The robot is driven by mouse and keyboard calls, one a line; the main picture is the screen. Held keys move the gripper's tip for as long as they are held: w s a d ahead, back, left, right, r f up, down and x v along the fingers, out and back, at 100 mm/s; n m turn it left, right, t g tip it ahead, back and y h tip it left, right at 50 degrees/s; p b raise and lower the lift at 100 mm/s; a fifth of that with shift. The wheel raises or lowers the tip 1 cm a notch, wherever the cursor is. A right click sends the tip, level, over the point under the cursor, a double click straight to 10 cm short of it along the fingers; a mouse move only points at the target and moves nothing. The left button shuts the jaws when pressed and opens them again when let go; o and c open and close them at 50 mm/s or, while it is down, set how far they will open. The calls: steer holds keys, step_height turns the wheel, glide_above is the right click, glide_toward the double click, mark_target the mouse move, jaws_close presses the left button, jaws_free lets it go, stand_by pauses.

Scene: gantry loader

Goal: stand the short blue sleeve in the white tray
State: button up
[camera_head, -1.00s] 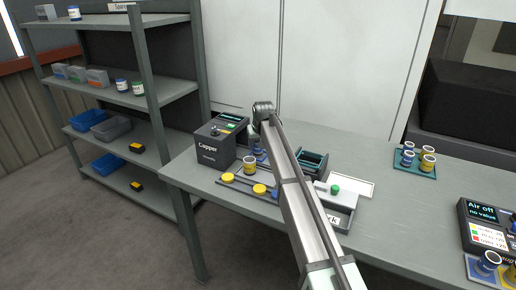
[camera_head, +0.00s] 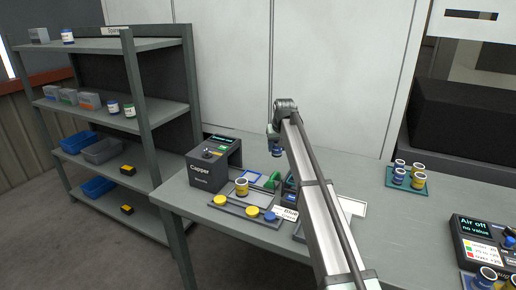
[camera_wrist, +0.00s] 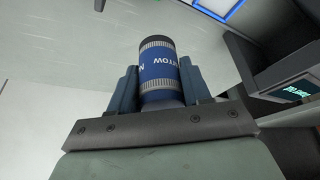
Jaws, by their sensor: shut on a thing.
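My gripper (camera_head: 274,138) is raised above the table, to the right of the Capper machine. It is shut on a blue sleeve (camera_head: 277,152), which hangs below it in the head view. The white tray (camera_head: 357,207) lies on the table to the right of my arm. My arm hides part of it.
The Capper (camera_head: 213,165) stands at the table's left. A rack with yellow and blue caps (camera_head: 252,212) and a yellow sleeve (camera_head: 241,188) are in front. A blue-framed square (camera_head: 252,175) lies behind. A teal tray (camera_head: 405,180) holds several sleeves at right.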

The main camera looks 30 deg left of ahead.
steer(key=d+f+m, duration=0.2)
steer(key=d+f, duration=0.1)
steer(key=d, duration=2.1)
steer(key=s+d+n, duration=0.1)
steer(key=s+n, duration=0.2)
steer(key=s, duration=0.3)
steer(key=shift+f, duration=0.45)
steer(key=shift+f, duration=0.15)
steer(key=shift+f, duration=3.05)
steer(key=shift+f, duration=0.15)
